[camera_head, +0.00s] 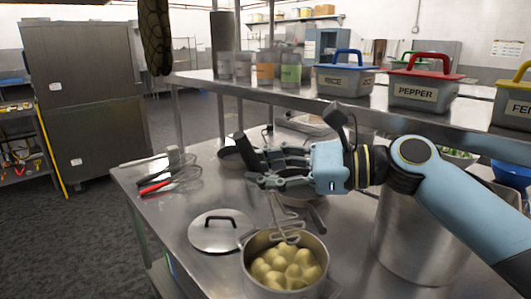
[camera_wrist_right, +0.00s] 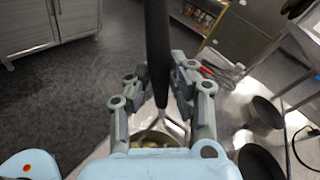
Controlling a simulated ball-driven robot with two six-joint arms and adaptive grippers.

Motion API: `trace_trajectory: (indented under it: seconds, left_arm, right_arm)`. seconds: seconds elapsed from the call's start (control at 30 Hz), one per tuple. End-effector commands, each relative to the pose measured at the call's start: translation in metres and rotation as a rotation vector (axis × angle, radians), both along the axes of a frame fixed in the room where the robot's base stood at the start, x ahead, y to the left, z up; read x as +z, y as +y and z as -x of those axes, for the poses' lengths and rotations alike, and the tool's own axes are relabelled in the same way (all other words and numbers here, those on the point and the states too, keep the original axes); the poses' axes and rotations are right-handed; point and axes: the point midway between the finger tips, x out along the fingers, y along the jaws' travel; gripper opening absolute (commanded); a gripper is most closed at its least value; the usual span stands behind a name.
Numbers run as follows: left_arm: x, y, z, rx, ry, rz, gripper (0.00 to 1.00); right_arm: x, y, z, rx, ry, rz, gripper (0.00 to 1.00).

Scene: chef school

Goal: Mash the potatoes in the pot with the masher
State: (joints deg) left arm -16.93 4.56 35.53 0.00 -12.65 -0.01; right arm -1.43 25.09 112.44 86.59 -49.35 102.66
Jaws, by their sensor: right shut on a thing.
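The pot (camera_head: 246,262) stands near the front of the steel counter and holds several peeled yellow potatoes (camera_head: 288,268). My right gripper (camera_head: 254,168) is shut on the dark handle of the masher (camera_head: 285,234), behind and above the pot. The masher's wire head hangs at the pot's far rim, just over the potatoes; I cannot tell whether it touches them. In the right wrist view the black handle (camera_wrist_right: 157,60) stands between the fingers, with the pot (camera_wrist_right: 170,138) below, partly hidden. My left gripper is not in view.
A lid (camera_head: 212,234) lies left of the pot. A whisk and a red-handled tool (camera_head: 155,187) lie at the counter's left. A large steel stockpot (camera_head: 410,240) stands right of the pot. Pans stand behind my gripper. A shelf with labelled bins (camera_head: 423,92) runs above.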

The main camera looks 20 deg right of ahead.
Motion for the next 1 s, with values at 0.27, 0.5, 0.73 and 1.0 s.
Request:
trace_trajectory:
  seconds: [0.27,0.5,0.73,1.0]
  left_arm:
    - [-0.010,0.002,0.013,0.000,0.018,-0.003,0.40]
    - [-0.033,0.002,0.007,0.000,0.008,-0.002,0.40]
    - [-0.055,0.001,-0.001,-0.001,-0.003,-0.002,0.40]
    - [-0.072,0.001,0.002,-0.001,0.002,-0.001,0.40]
  right_arm:
    - [-0.008,0.000,0.000,0.000,-0.004,-0.005,0.00]
    - [-0.028,0.000,0.000,0.001,-0.003,-0.004,0.00]
    - [-0.049,0.000,0.000,0.000,-0.002,-0.004,0.00]
    - [-0.078,0.000,0.000,0.000,-0.001,-0.006,0.00]
